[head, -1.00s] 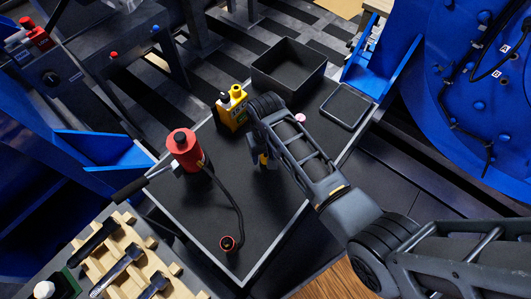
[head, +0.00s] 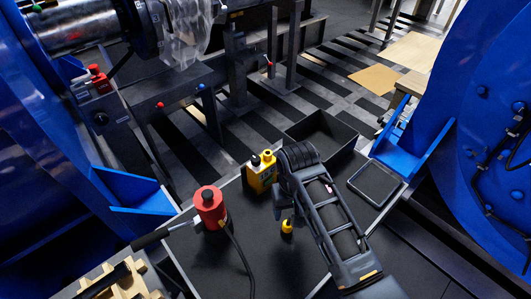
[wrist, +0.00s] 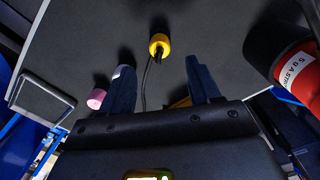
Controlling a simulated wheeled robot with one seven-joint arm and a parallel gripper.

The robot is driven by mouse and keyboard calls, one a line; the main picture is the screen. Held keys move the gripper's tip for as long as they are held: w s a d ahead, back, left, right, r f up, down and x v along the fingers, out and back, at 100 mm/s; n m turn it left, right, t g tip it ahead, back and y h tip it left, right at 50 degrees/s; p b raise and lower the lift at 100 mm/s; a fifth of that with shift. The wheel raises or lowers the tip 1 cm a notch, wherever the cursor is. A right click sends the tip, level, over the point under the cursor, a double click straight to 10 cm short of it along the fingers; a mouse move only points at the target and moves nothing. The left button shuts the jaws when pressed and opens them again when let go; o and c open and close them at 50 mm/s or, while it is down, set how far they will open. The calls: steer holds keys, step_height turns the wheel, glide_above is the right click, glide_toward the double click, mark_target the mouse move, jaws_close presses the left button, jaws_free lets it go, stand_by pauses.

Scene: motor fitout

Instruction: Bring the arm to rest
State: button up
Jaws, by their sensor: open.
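My gripper (head: 284,208) is over the dark tabletop, pointing down, with the rest of my arm reaching in from the lower right. In the wrist view my gripper (wrist: 163,88) has its two dark blue fingers spread apart with nothing between their tips. A small yellow piece with a dark centre (head: 287,226) is on the tabletop just below the fingers. It also shows in the wrist view (wrist: 159,43), ahead of the fingertips and apart from them, with a thin cord running from it back between the fingers.
A yellow device (head: 261,172) stands close left of my arm. A red cylinder (head: 209,207) with a black handle and hose stands further left. A black bin (head: 322,134) and flat tray (head: 374,184) lie behind and right. A pink piece (wrist: 96,98) lies beside one finger. Blue machinery (head: 480,140) flanks the table.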

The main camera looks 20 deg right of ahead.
steer(key=s+d+f+t, duration=0.1)
steer(key=s, duration=0.1)
steer(key=s+d+f+t, duration=0.1)
steer(key=s+f, duration=0.1)
steer(key=s, duration=0.1)
steer(key=s+d+f+t, duration=0.1)
steer(key=s, duration=0.2)
steer(key=shift+s+f+n+h, duration=0.2)
steer(key=shift+f+n+h, duration=0.1)
steer(key=s+r+n+t, duration=0.1)
steer(key=s+r+t, duration=0.3)
steer(key=s+r, duration=0.3)
steer(key=s+a+r+t, duration=0.1)
steer(key=s+r+t, duration=0.3)
steer(key=s, duration=0.8)
step_height(320, 180, up, 3)
steer(key=shift+s+f+n, duration=0.1)
steer(key=shift+s+n, duration=0.05)
steer(key=shift+n, duration=0.25)
steer(key=s+r+t, duration=0.1)
steer(key=s+r, duration=0.1)
steer(key=r, duration=0.3)
steer(key=s+a+r+t, duration=0.1)
steer(key=s+r, duration=0.1)
steer(key=r, duration=0.3)
steer(key=s+a+r+t, duration=0.1)
steer(key=r+t, duration=0.1)
steer(key=r, duration=0.2)
steer(key=shift+s+r, duration=0.4)
steer(key=shift+c, duration=0.2)
